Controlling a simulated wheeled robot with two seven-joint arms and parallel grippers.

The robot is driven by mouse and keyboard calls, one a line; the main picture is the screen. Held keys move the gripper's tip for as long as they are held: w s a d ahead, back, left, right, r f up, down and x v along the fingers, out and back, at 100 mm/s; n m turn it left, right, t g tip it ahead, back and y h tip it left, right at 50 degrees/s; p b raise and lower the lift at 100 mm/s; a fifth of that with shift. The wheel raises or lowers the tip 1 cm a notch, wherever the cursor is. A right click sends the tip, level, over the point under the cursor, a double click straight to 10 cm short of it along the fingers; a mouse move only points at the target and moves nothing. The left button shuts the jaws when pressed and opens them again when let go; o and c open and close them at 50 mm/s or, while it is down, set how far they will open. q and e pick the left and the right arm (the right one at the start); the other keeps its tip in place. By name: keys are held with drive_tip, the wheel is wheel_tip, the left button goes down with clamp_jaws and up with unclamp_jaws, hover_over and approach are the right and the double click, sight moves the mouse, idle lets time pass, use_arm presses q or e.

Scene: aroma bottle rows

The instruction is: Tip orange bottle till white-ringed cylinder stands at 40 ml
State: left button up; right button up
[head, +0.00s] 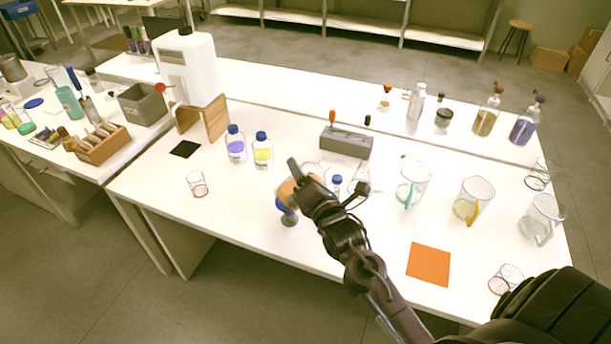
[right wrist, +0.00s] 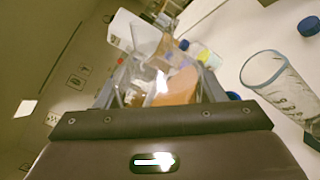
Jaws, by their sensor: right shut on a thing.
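My right gripper (head: 297,183) is shut on a glass bottle with orange liquid, held above the front of the table. In the right wrist view the orange bottle (right wrist: 178,88) is tilted between the fingers, its orange liquid lying to one side. In the head view only a little orange (head: 286,190) shows beside the gripper. A blue and clear piece (head: 289,215) shows just below it; I cannot tell what it is. A clear marked glass vessel (right wrist: 283,88) stands right of the gripper in the right wrist view. I cannot make out a white ring or a level. My left gripper is not in view.
Bottles with purple (head: 236,150) and yellow (head: 263,155) liquid stand behind left. Glass jugs (head: 412,188) (head: 473,205) (head: 541,222) stand on the right. A small beaker (head: 197,184) stands at left. An orange mat (head: 428,264) lies front right. A grey block (head: 346,143) sits behind.

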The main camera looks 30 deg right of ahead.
drive_tip(key=shift+r, duration=0.15)
drive_tip(key=shift+a+f+m+b, duration=0.2)
drive_tip(key=shift+f+m+b, duration=0.15)
drive_tip(key=shift+f+m, duration=0.75)
idle(0.3)
drive_tip(key=shift+a+f+m+p, duration=0.1)
drive_tip(key=shift+f+m+p, duration=0.2)
drive_tip(key=shift+m, duration=0.5)
drive_tip(key=shift+r, duration=0.15)
drive_tip(key=shift+d+r+m+p, duration=0.2)
drive_tip(key=shift+r+m+p, duration=0.2)
drive_tip(key=shift+m+p, duration=0.45)
drive_tip(key=shift+f, duration=0.1)
